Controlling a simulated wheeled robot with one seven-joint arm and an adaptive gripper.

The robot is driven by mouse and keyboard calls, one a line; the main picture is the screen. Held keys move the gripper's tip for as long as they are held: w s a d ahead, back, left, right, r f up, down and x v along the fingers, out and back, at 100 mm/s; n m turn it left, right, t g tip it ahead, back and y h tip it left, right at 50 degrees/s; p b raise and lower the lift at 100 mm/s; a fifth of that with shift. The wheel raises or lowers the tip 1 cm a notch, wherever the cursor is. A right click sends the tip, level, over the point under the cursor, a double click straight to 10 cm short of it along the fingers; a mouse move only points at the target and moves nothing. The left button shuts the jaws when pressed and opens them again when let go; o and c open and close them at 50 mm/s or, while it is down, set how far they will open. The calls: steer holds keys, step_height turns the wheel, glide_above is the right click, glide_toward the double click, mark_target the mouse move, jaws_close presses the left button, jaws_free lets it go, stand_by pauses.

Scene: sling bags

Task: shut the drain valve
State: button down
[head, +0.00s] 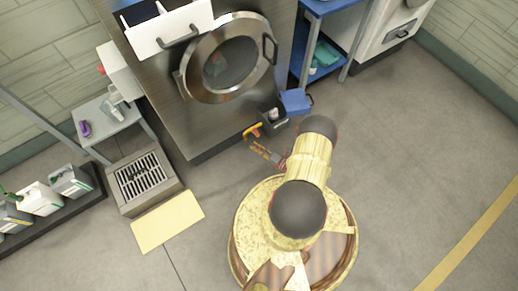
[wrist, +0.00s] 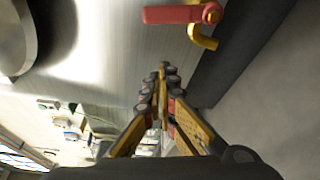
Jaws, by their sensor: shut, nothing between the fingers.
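The drain valve (head: 253,130) is a small yellow fitting low on the front of the steel washing machine (head: 215,112). In the wrist view its red lever handle (wrist: 178,14) extends left from a yellow pivot, with the curved yellow spout (wrist: 204,40) beside it. My gripper (head: 255,146) is just in front of and below the valve in the head view. In the wrist view my gripper (wrist: 166,80) has its fingers together and empty, with the tips apart from the handle and spout. The top of the valve is cut by the wrist frame.
A floor grate (head: 144,178) and a yellow mat (head: 167,221) lie to the left. A blue shelf (head: 310,55) stands at right. The floor at right is clear.

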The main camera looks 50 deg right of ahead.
mark_target(256, 132)
steer(key=w+b, duration=0.2)
steer(key=w, duration=0.4)
steer(key=shift+s+d+r+b, duration=0.1)
steer(key=shift+s+d+b, duration=0.15)
steer(key=shift+d, duration=0.55)
steer(key=shift+s+d+r+b, duration=0.1)
steer(key=shift+s+d+b, duration=0.15)
steer(key=shift+d, duration=0.55)
